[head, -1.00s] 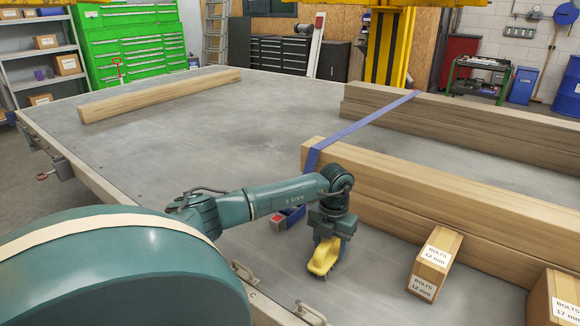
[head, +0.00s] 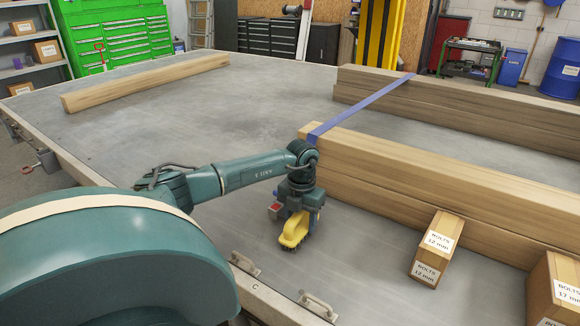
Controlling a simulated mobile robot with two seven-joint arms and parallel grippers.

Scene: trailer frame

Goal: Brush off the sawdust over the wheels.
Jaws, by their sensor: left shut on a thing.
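My left gripper (head: 299,206) points down and is shut on a yellow brush (head: 294,230). The brush has dark bristles facing down and is just above or on the grey trailer deck (head: 215,125); I cannot tell whether they touch. It is left of the near stack of beams. No sawdust and no wheels can be made out in this view. My right gripper is not in view.
Wooden beams (head: 440,180) with a blue strap (head: 360,104) lie right of the gripper. A bolts box (head: 437,250) leans against them. A small red-tipped item (head: 275,210) is half hidden behind the gripper. Metal handles (head: 318,306) line the near edge. Mid-deck is clear.

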